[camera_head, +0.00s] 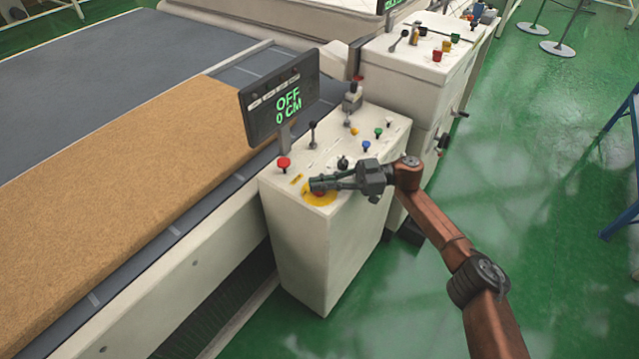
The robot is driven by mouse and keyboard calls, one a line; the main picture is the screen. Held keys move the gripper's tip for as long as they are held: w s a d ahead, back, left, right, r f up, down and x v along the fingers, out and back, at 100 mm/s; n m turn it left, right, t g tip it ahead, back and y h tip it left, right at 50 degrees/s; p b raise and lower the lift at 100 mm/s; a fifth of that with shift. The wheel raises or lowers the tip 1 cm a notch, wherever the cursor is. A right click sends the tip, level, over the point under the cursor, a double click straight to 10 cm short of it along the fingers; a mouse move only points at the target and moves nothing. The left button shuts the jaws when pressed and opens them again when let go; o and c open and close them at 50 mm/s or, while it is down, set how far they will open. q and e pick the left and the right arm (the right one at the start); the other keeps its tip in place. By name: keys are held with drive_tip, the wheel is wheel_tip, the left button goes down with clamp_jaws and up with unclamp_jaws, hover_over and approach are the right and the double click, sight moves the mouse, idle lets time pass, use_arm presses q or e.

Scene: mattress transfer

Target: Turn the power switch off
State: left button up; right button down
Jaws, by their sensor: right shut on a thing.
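The white control cabinet (320,245) stands beside the conveyor. My right gripper (314,185) comes in from the right and is shut on this switch; the fingertips cover the contact. My left gripper is not in view.
A red mushroom button (284,163), a black lever (312,135) and blue (366,146), green (378,132) and yellow buttons share the panel. A brown mattress (120,190) lies on the conveyor at left. A second cabinet (415,70) stands behind. Green floor at right is mostly clear.

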drive_tip(key=c, duration=2.1)
unclamp_jaws()
drive_tip(key=shift+a, duration=0.1)
drive_tip(key=shift+d, duration=0.25)
drive_tip(key=d, duration=0.3)
drive_tip(key=w+d, duration=0.1)
drive_tip(key=d, duration=0.3)
drive_tip(key=w+d, duration=0.1)
drive_tip(key=d, duration=0.3)
drive_tip(key=shift+d, duration=0.2)
